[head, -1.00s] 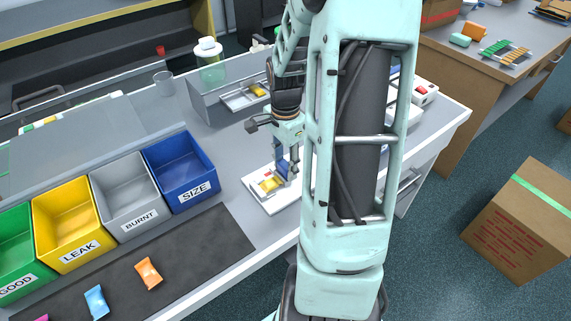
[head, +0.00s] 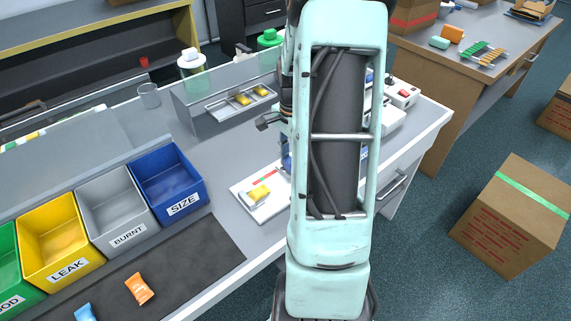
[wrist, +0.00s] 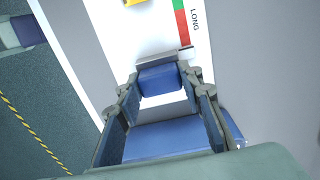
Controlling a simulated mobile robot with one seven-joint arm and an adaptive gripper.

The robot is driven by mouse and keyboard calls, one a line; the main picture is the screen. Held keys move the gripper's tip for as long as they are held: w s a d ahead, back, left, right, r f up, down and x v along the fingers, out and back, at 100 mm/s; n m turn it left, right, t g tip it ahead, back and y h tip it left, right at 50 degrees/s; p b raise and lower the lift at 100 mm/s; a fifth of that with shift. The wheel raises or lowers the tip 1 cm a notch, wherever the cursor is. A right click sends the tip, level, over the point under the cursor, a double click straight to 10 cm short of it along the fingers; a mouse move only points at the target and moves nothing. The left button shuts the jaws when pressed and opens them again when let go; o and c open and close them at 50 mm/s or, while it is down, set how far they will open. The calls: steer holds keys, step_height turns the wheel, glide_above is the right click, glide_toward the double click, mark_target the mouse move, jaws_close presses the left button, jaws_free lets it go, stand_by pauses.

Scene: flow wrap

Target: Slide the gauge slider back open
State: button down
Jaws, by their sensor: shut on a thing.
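The gauge (head: 243,189) is a white board on the bench, with a red strip along it. In the wrist view, its board (wrist: 140,32) carries a green and red scale marked LONG. A yellow packet (head: 259,193) lies on it, and its edge shows at the top of the wrist view (wrist: 134,2). The gauge slider (wrist: 160,78) is a blue block with a thin grey plate at its scale-side edge. My gripper (wrist: 160,82) is shut on the blue block, one finger on each side. In the head view my arm hides most of the gripper and the slider.
Bins labelled LEAK (head: 62,240), BURNT (head: 114,207) and SIZE (head: 168,183) stand left of the gauge. A grey tray (head: 226,108) with yellow packets is behind. A dark belt (head: 190,250) carries an orange packet (head: 139,288). The bench edge is close in front.

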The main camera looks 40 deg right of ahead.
steer(key=shift+d, duration=0.25)
steer(key=c, duration=1.3)
jaws_free()
steer(key=shift+d, duration=0.1)
step_height(320, 180, up, 12)
steer(key=shift+r, duration=0.1)
